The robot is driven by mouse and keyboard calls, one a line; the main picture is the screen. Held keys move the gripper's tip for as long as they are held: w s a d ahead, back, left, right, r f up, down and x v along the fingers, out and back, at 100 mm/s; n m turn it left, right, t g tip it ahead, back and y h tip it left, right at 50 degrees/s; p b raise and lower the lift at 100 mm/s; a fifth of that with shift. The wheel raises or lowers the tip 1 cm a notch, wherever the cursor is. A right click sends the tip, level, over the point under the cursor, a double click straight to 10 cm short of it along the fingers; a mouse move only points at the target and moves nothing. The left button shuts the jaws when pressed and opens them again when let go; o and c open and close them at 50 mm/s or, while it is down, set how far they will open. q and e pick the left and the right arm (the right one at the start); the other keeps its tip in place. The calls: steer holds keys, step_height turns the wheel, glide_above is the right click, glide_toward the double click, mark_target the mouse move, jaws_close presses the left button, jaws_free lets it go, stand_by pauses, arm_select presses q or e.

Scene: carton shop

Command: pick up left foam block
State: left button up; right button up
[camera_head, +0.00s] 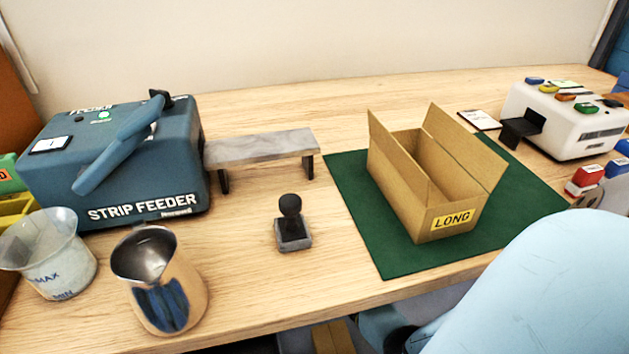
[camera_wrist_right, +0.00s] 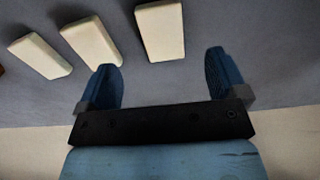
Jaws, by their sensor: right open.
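Three cream foam blocks lie apart in a row on a grey surface in the right wrist view: one at the left (camera_wrist_right: 40,56), one in the middle (camera_wrist_right: 91,46) and one at the right (camera_wrist_right: 160,30). My right gripper (camera_wrist_right: 163,75) is open, with nothing between its blue fingers. The right block lies ahead of the gap between the fingers; the middle block is just beyond the left fingertip. The left block is farther out to the left. No foam block shows in the head view, and my left gripper is not in view.
A strip feeder (camera_head: 140,190), a grey bench (camera_head: 262,147), a stamp (camera_head: 293,232), a metal jug (camera_head: 160,285) and a beaker (camera_head: 50,262) stand left. A white machine (camera_head: 560,125) stands right.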

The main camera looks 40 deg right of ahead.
step_height(320, 180, down, 3)
steer(key=shift+f+b, duration=0.1)
steer(key=shift+b, duration=0.35)
steer(key=shift+f+b, duration=0.3)
step_height(320, 180, down, 4)
steer(key=b, duration=0.2)
steer(key=shift+w+r+b, duration=0.1)
steer(key=shift+b, duration=0.25)
steer(key=shift+f, duration=0.35)
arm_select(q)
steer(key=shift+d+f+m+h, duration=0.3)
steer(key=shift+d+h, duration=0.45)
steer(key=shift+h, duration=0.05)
arm_select(e)
steer(key=shift+r, duration=0.1)
steer(key=c, duration=1)
